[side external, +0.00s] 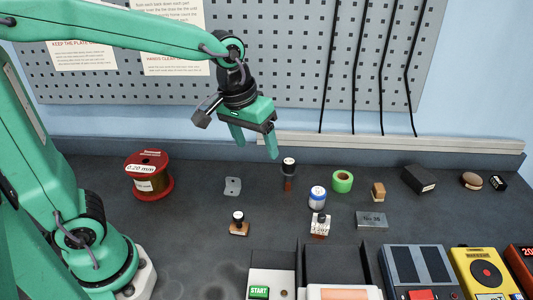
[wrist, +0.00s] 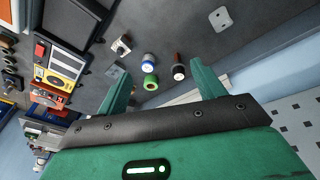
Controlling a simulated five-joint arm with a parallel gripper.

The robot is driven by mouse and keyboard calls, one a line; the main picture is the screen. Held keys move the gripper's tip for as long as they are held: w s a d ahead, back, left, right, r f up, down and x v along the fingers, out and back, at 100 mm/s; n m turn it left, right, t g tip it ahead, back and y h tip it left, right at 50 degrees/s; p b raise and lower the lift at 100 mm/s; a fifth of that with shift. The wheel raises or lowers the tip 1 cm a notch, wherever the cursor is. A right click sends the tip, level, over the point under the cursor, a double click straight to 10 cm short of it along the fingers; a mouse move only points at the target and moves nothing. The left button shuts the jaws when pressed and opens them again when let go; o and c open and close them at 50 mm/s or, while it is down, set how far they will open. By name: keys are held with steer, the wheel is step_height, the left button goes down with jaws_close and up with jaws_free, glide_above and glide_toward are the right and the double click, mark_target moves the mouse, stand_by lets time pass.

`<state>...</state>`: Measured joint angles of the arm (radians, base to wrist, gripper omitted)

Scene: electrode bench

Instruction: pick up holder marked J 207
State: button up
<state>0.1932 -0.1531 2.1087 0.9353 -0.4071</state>
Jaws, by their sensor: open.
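In the wrist view a small pale block with a dark top (wrist: 121,46) appears to be the same holder, beyond the left fingertip. My gripper (side external: 257,147) is open and empty, high above the bench, to the left of and behind the holder. Its two green fingers also show wide apart in the wrist view (wrist: 158,74).
A blue-white jar (side external: 317,198), green tape roll (side external: 342,181) and dark brown cylinder (side external: 288,174) stand close behind the holder. A metal block (side external: 372,220) lies to its right. Trays and devices (side external: 420,270) line the front.

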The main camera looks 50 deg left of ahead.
steer(key=w+d+f+n+g, duration=0.1)
steer(key=w+d+f+g, duration=0.1)
steer(key=w+d+f, duration=0.35)
steer(key=n+g, duration=0.1)
steer(key=n, duration=0.1)
glide_above(323, 215)
steer(key=shift+y, duration=0.3)
step_height(323, 215, down, 8)
steer(key=shift+s+a, duration=0.1)
steer(key=shift+f, duration=0.1)
steer(key=shift+f, duration=1.2)
steer(key=shift+f, duration=0.1)
steer(key=shift+f, duration=2.5)
steer(key=c, duration=1.5)
